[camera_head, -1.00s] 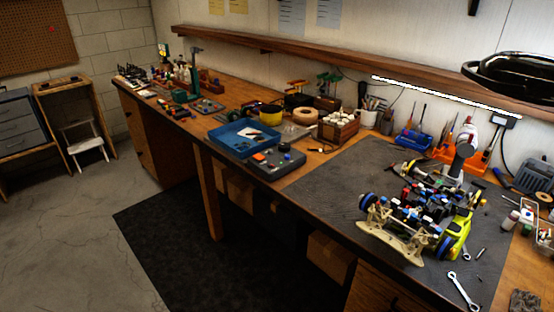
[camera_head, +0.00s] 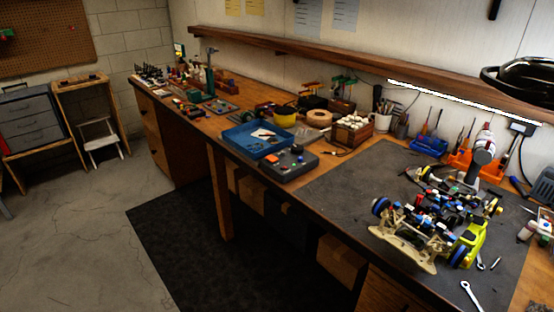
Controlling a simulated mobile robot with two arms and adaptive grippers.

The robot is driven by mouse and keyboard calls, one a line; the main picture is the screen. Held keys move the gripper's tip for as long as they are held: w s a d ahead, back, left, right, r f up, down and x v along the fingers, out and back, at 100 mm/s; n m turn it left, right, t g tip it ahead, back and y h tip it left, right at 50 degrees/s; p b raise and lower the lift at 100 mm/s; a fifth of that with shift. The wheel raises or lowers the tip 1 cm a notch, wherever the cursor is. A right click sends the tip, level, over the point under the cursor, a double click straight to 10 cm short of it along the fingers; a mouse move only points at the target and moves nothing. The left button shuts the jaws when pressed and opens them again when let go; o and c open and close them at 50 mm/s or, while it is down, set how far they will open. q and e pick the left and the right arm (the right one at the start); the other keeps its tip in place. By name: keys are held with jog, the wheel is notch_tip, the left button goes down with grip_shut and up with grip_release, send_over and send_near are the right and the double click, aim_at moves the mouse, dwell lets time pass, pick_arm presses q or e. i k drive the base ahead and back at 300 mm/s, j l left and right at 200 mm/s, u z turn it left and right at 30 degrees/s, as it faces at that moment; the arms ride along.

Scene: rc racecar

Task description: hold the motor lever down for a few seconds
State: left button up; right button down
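A partly built racecar (camera_head: 425,226) stands on the dark work mat (camera_head: 345,185) on the right of the bench. It has a beige front plate, blue-rimmed wheels and a yellow-green part at its right. A flat grey box (camera_head: 287,167) with an orange button and small dark knobs lies at the mat's left edge. I cannot make out which part is the motor lever at this size. Neither of my grippers is in view.
A blue tray (camera_head: 240,147) sits left of the grey box. Tools, a tape roll (camera_head: 318,117) and a wooden crate (camera_head: 352,131) line the back. Wrenches (camera_head: 470,296) lie at the mat's right front. The floor left of the bench is clear, with a black floor mat (camera_head: 180,230).

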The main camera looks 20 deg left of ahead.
aim_at(272, 158)
jog(key=j+z, duration=0.2)
jog(key=z, duration=0.2)
jog(key=i+j+z, duration=0.1)
jog(key=j+z, duration=0.4)
jog(key=z, duration=0.25)
jog(key=j+z, duration=0.1)
jog(key=j, duration=0.4)
jog(key=k+j+z, duration=0.1)
jog(key=j, duration=0.85)
jog(key=k+j+z, duration=0.15)
jog(key=j, duration=0.3)
